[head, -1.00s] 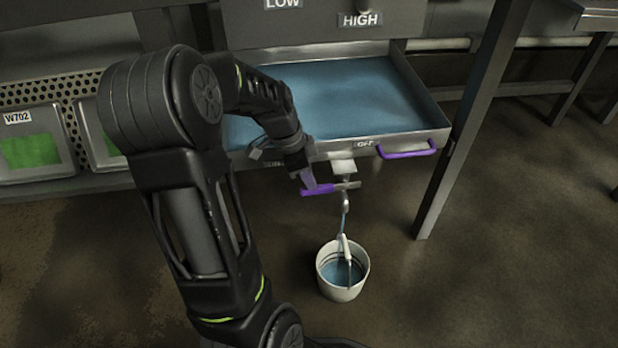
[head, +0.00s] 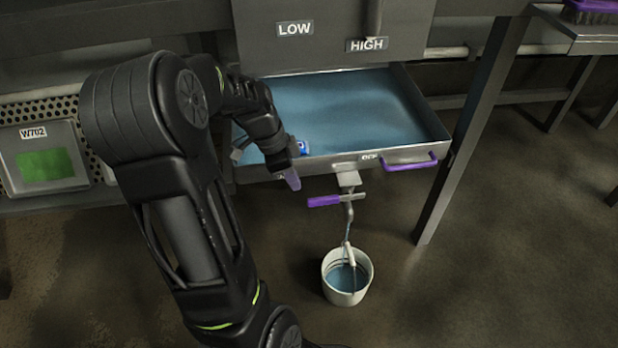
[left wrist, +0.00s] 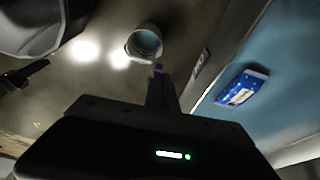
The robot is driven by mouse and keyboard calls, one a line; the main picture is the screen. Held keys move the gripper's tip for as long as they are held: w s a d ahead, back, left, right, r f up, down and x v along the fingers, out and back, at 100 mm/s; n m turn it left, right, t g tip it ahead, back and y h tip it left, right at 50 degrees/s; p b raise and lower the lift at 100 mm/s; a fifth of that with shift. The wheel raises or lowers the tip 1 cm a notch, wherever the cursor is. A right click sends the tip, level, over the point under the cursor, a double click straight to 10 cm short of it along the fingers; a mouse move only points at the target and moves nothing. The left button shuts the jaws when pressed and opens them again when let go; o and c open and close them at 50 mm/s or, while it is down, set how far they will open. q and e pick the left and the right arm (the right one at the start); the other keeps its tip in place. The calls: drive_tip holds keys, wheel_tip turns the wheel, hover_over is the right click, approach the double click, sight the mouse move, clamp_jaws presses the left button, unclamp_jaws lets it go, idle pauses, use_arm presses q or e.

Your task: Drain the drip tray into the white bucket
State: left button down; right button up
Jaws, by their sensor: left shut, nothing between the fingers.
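The drip tray (head: 418,105) is a wide metal pan holding blue liquid, with a purple pull handle (head: 410,161) at its front right. Below its front edge is a drain valve with a purple lever (head: 324,201) pointing left, crosswise to the spout. A thin bluish streak runs from the spout toward the white bucket (head: 367,277). The bucket stands on the floor below with blue liquid inside; it also shows in the left wrist view (left wrist: 131,45). My left gripper (head: 292,182) is shut and empty, above and left of the lever, apart from it. My right gripper is out of view.
A blue-and-white packet (head: 303,146) lies at the tray's front left, partly behind my arm; the left wrist view shows it better (left wrist: 243,87). A table leg (head: 470,130) stands right of the tray. A bin labelled W702 (head: 40,140) is at left. Floor right of the bucket is clear.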

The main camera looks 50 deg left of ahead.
use_arm(q)
drive_tip(key=s+a, duration=0.1)
drive_tip(key=s+a+r, duration=0.1)
drive_tip(key=s, duration=0.1)
drive_tip(key=shift+s+a, duration=0.25)
idle(0.4)
